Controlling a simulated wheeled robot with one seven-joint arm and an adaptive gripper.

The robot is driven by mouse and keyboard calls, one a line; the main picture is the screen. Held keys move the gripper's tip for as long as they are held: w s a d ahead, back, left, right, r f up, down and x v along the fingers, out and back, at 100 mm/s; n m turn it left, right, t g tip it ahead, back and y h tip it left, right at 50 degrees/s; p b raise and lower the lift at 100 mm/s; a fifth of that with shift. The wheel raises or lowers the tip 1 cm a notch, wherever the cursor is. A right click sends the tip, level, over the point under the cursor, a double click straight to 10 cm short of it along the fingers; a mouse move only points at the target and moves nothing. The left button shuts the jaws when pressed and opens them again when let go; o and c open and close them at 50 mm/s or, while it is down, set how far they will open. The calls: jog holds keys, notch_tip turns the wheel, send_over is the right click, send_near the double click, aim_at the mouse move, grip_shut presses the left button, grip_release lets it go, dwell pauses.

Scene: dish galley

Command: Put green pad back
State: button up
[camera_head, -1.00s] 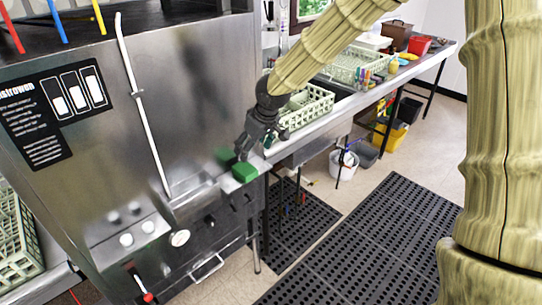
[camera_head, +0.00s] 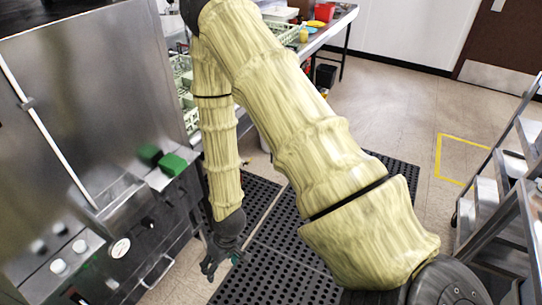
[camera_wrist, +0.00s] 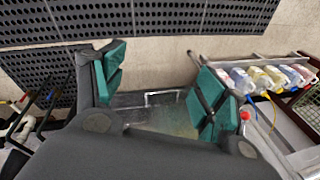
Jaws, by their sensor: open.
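The green pad (camera_head: 174,165) rests on the narrow steel ledge at the front corner of the dish machine (camera_head: 100,110). A green reflection of it shows in the steel to its left. My gripper (camera_head: 212,266) hangs low over the floor in front of the machine, below and to the right of the pad and apart from it. In the wrist view my gripper (camera_wrist: 160,82) has its two green-padded fingers spread wide, with nothing between them. The green pad is not recognisable in the wrist view.
Black perforated mats (camera_head: 275,265) cover the floor beside the machine. A counter with green racks (camera_head: 280,32) runs behind my arm. A metal shelf cart (camera_head: 500,190) stands at the right. Several bottles (camera_wrist: 268,78) show in the wrist view. Tiled floor is free between mats and cart.

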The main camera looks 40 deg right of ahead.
jog(key=s+d+f+h, duration=0.1)
jog(key=s+f, duration=0.3)
jog(key=s, duration=0.5)
jog(key=s+d+f+m+g+h, duration=0.1)
jog(key=s+d+f, duration=0.2)
jog(key=s, duration=0.7)
jog(key=shift+d+f+h, duration=0.15)
jog(key=shift+f+h, duration=0.15)
jog(key=shift+f, duration=0.05)
jog(key=shift+f, duration=0.15)
